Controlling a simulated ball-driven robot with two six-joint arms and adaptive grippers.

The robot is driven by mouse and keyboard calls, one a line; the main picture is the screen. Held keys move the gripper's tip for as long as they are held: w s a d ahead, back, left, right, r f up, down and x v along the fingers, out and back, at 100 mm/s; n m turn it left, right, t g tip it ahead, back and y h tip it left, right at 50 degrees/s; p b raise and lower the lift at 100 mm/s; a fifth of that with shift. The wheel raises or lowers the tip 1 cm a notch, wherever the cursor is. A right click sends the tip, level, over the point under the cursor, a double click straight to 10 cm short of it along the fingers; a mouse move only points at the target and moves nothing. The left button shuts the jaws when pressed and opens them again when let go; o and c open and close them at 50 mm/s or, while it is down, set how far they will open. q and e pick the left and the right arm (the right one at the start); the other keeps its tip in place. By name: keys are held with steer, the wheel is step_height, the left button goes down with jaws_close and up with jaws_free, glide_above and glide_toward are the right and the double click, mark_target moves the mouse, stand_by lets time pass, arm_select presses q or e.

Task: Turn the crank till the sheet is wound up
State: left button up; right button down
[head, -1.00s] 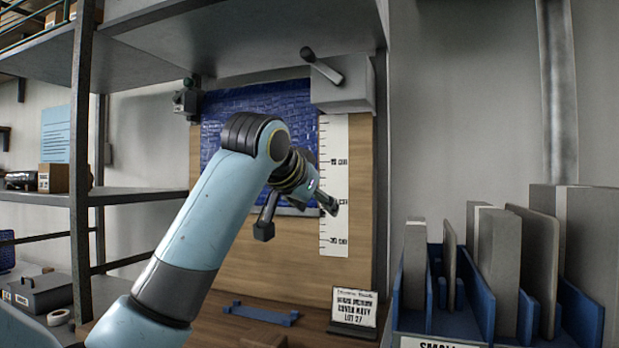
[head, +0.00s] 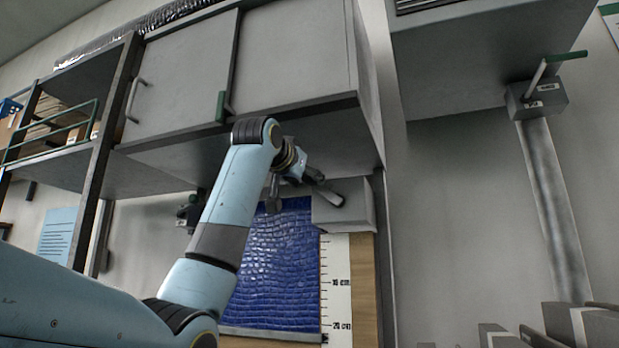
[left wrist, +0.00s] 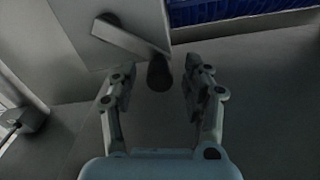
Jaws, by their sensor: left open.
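The crank's grey box (head: 356,212) hangs under the cabinet at the sheet's upper right. Its crank arm and dark knob (head: 331,198) show on its front; the knob (left wrist: 159,73) also shows in the left wrist view. The blue quilted sheet (head: 280,272) hangs down, its lower bar slightly below the 20 cm mark of the white scale (head: 337,300). My left gripper (head: 296,186) is open just left of the crank. In the left wrist view, the knob appears between my open fingertips (left wrist: 159,82), with gaps on both sides; contact is not visible. My right gripper is out of view.
A grey cabinet (head: 290,60) overhangs the crank closely. A dark bracket (head: 188,212) holds the sheet's left end. Upright panels (head: 600,328) stand at the lower right.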

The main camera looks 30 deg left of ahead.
arm_select(q)
steer(key=shift+x, duration=1.25)
jaws_close()
